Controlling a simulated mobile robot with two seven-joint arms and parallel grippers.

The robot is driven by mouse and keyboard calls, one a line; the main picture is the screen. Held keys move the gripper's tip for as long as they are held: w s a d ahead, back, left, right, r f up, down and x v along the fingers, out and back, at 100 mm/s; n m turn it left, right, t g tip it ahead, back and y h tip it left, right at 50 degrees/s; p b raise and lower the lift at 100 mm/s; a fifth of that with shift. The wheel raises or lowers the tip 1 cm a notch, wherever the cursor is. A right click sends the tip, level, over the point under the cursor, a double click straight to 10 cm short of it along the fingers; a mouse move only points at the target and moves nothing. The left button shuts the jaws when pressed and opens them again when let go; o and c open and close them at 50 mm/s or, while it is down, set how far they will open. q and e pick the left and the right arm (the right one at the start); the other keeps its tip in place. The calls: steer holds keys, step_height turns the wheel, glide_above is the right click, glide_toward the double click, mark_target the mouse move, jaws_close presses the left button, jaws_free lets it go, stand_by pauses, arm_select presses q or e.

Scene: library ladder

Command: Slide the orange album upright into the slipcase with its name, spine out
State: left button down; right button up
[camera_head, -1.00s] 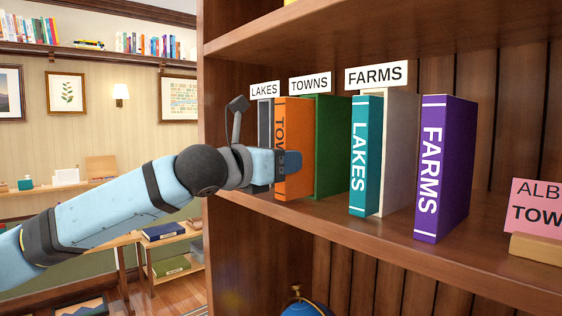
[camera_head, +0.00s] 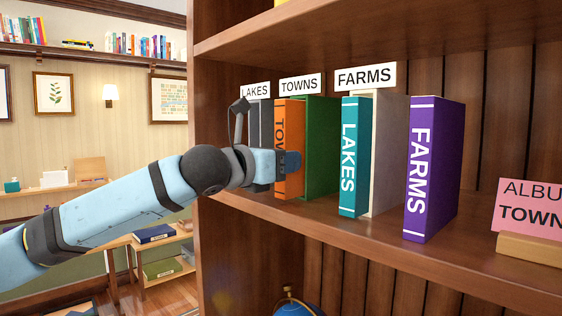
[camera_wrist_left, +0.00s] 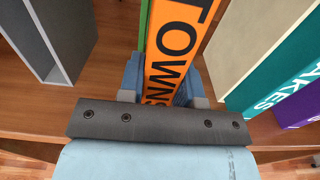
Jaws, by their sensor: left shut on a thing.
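The orange album (camera_head: 289,180), lettered TOWNS, stands upright on the shelf with its spine facing out. In the left wrist view the orange album (camera_wrist_left: 172,55) is between my fingers. My left gripper (camera_head: 287,160) is shut on its spine. The green slipcase (camera_head: 322,150) is directly behind and beside the album, below the TOWNS sign (camera_head: 300,84). A thin green strip (camera_wrist_left: 143,28) shows left of the album in the left wrist view. The album appears at least partly at the slipcase's mouth; how deep is hidden. My right gripper is not in view.
A grey slipcase (camera_wrist_left: 45,40) stands to the left under the LAKES sign (camera_head: 255,91). To the right are the teal LAKES album (camera_head: 350,190), a cream slipcase (camera_head: 388,140) under the FARMS sign (camera_head: 365,76), and the purple FARMS album (camera_head: 435,165). A pink card (camera_head: 530,205) stands farther right.

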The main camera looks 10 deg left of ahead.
arm_select(q)
steer(key=shift+w+d+r, duration=0.1)
steer(key=shift+w+d, duration=0.3)
steer(key=shift+w, duration=0.1)
steer(key=c, duration=0.7)
jaws_free()
steer(key=shift+c, duration=0.2)
steer(key=shift+s+a, duration=0.2)
steer(key=shift+s, duration=0.05)
steer(key=b+v, duration=0.3)
steer(key=v, duration=1)
